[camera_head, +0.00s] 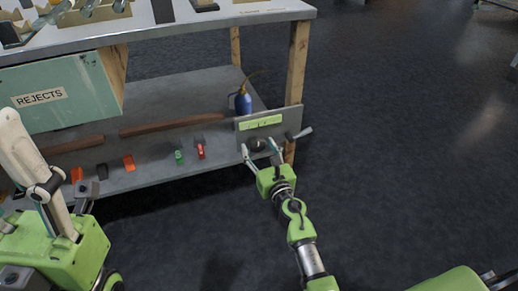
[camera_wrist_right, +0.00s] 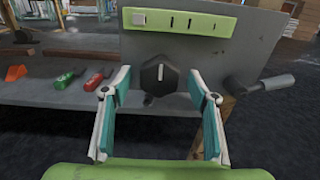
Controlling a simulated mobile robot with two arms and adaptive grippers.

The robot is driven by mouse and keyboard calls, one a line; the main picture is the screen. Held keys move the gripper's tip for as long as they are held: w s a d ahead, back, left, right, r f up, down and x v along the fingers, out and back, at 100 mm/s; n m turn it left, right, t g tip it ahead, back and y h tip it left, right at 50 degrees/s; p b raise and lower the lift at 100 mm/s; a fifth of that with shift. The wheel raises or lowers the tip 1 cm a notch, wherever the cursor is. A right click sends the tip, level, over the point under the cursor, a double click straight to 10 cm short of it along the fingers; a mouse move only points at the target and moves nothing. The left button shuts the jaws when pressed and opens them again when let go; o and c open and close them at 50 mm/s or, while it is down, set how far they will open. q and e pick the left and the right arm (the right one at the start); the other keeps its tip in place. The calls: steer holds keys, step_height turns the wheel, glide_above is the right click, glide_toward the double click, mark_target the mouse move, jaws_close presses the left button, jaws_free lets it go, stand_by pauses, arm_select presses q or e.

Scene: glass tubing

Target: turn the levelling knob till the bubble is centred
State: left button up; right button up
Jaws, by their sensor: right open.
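The level vial (camera_wrist_right: 180,22) is a yellow-green strip with black marks along the top of a grey plate (camera_wrist_right: 258,50). A pale square bubble (camera_wrist_right: 139,18) sits at its far left end, left of the marks. Below it is the black levelling knob (camera_wrist_right: 160,76), its white pointer line about upright. My right gripper (camera_wrist_right: 160,84) is open, one finger on each side of the knob, with gaps showing between. In the head view the right gripper (camera_head: 259,149) reaches up to the plate, and the vial (camera_head: 260,122) shows above.
A grey lever handle (camera_wrist_right: 262,84) sticks out right of the knob. Left of the plate, a lower shelf (camera_head: 145,176) holds red, green and orange clips and a blue oil can (camera_head: 243,103). A green REJECTS box (camera_head: 65,92) hangs under the bench.

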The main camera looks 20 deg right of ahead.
steer(key=shift+w, duration=0.1)
steer(key=c, duration=1.1)
